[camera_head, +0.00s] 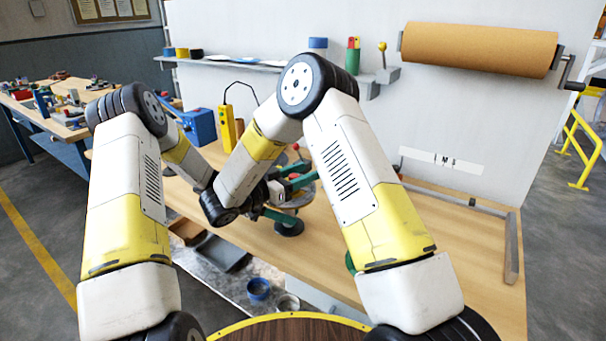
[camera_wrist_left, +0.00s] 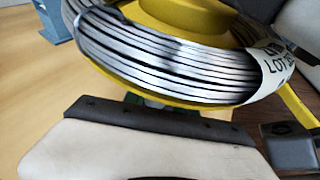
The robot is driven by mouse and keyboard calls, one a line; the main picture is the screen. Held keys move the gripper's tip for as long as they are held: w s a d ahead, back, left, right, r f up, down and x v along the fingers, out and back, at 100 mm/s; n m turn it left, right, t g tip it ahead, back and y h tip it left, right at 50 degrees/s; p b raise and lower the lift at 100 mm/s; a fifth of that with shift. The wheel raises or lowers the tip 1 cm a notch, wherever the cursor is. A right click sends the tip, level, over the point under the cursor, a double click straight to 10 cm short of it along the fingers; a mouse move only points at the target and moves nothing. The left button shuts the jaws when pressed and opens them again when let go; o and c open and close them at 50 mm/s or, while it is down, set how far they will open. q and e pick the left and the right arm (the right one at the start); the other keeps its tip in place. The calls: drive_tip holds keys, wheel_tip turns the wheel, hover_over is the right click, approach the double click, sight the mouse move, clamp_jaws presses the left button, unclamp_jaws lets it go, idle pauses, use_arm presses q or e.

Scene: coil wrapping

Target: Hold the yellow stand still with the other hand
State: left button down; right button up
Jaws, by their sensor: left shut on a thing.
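The yellow stand (camera_wrist_left: 192,14) fills the top of the left wrist view, with its rim showing under a coil of silver wire (camera_wrist_left: 150,55). A white label (camera_wrist_left: 275,62) wraps the coil. In the head view, my forearms hide most of the stand and coil. My left gripper (camera_head: 284,218) is the lower one there, with green fingers low beside the stand. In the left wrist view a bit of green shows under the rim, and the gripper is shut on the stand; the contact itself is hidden. My right gripper (camera_head: 293,178) is just above, its jaw gap unclear.
A brown paper roll (camera_head: 480,48) hangs on the back wall. A shelf (camera_head: 235,63) holds tape rolls and small items. A blue box (camera_head: 198,126) and a yellow hand control (camera_head: 227,128) stand at the bench's back left.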

drive_tip(key=shift+a+f, duration=0.1)
drive_tip(key=v, duration=1.1)
drive_tip(key=shift+s+a, duration=0.25)
drive_tip(key=shift+a, duration=0.1)
use_arm(q)
drive_tip(key=c, duration=0.9)
unclamp_jaws()
drive_tip(key=shift+a, duration=0.1)
